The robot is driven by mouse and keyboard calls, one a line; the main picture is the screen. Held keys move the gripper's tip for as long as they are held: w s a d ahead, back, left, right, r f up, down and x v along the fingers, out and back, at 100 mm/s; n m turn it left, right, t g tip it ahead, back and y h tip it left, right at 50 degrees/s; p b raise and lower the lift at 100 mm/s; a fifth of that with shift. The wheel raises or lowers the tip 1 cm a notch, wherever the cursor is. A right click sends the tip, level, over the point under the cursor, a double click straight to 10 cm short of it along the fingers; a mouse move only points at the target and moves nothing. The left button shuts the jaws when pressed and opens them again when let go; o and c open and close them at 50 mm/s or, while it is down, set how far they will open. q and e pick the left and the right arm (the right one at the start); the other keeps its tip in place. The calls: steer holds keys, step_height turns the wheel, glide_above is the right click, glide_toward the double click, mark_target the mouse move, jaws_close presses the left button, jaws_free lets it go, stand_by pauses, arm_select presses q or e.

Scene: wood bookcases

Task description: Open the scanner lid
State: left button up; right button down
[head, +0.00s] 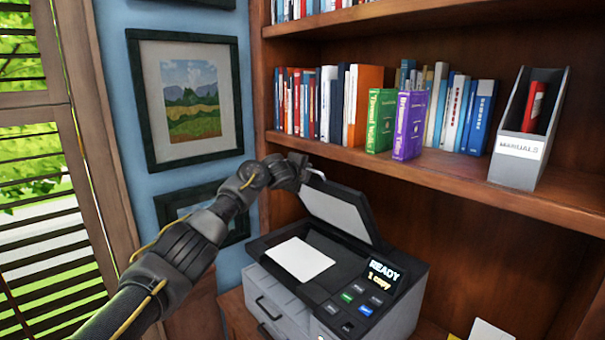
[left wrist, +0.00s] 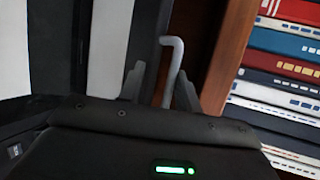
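The scanner (head: 400,318) stands on a low surface at bottom centre in the head view. Its lid (head: 338,210) is raised and tilted up at the back, pale underside showing. A white sheet (head: 299,259) lies on the scanner bed. The lid's grey handle (head: 317,174) is at the lid's upper left edge. My left gripper (head: 301,166) is at this handle. In the left wrist view the handle (left wrist: 172,68) is between the two spread fingers of my left gripper (left wrist: 158,88), with a gap beside the left finger. My right gripper is not in view.
A wood bookcase shelf (head: 450,176) with books (head: 410,125) and a grey manuals holder (head: 525,143) runs above and behind the scanner. Framed pictures (head: 190,98) hang on the blue wall at left. A shuttered window (head: 35,170) is at far left. Scanner panel reads READY, 1 copy.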

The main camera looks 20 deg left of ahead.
arm_select(q)
steer(key=shift+s+a+f, duration=0.1)
steer(key=shift+f, duration=0.05)
steer(key=b+v, duration=0.5)
steer(key=v, duration=0.5)
steer(key=shift+s+r, duration=0.25)
steer(key=shift+s, duration=0.05)
